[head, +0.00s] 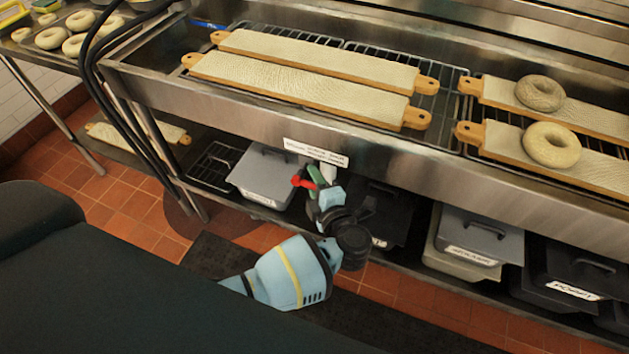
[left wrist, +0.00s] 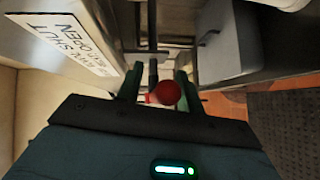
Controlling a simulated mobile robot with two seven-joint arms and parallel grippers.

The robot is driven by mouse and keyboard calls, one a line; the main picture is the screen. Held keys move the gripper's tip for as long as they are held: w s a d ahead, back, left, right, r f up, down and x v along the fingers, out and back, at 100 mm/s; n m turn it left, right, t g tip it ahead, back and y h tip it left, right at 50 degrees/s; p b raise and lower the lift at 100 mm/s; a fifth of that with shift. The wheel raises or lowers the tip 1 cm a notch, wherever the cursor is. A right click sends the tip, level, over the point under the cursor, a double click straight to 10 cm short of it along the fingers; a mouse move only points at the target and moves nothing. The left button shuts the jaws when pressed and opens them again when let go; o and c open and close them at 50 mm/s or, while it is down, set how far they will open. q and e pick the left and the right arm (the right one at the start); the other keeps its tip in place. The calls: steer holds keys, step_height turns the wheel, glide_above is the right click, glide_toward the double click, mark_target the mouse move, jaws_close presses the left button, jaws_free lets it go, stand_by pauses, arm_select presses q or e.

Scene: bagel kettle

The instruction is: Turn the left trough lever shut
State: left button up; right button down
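The trough lever, with a red knob (left wrist: 166,93) on a dark rod, shows in the left wrist view just below a label plate on the trough. In the head view its red part (head: 301,182) shows under the trough's front edge. My left gripper (left wrist: 158,88) has its two green fingers apart, one on each side of the knob. The right finger looks close to the knob; contact cannot be told. In the head view my left gripper (head: 313,181) is small and partly hides the lever. My right gripper is not in view.
The steel trough (head: 230,112) carries bagel boards (head: 300,88) above. Its label plate (head: 316,152) is by the lever. A grey lidded bin (head: 266,172) and dark bins (head: 383,208) stand on the low shelf close behind my gripper. A dark mat (head: 215,258) lies on the floor.

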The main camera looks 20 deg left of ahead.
arm_select(q)
jaws_close()
steer(key=shift+f, duration=0.15)
stand_by(0.4)
